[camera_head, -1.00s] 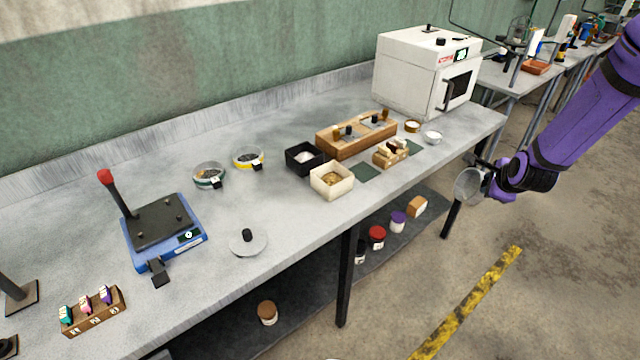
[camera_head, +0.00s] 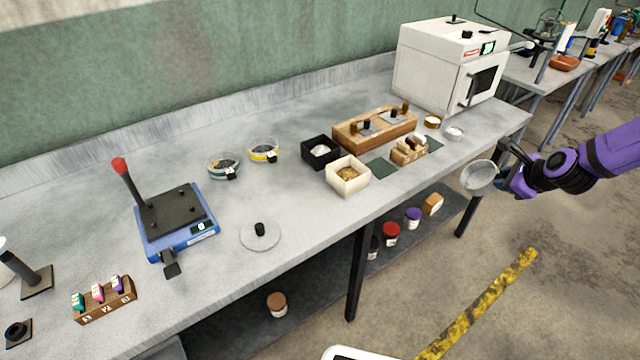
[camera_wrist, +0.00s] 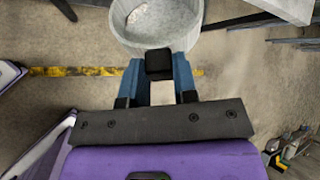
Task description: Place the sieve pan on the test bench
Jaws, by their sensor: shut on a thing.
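A round, pale grey pan (camera_head: 478,176), which looks like the sieve pan, is held by my gripper (camera_head: 505,178) at the right of the head view. In the wrist view the pan (camera_wrist: 157,45) shows at the top, with a speckled inside. My gripper (camera_wrist: 159,82) is shut on its black handle block (camera_wrist: 159,64). The pan is just off the front right edge of the grey test bench (camera_head: 300,225), apart from the bench top.
A white oven (camera_head: 440,65) stands at the bench's far right end. A wooden block rack (camera_head: 372,128), a cream box (camera_head: 348,178) and a black box (camera_head: 318,152) stand mid-bench. A blue-based device (camera_head: 178,225) and a round lid (camera_head: 260,236) are at left. Bare bench lies between them.

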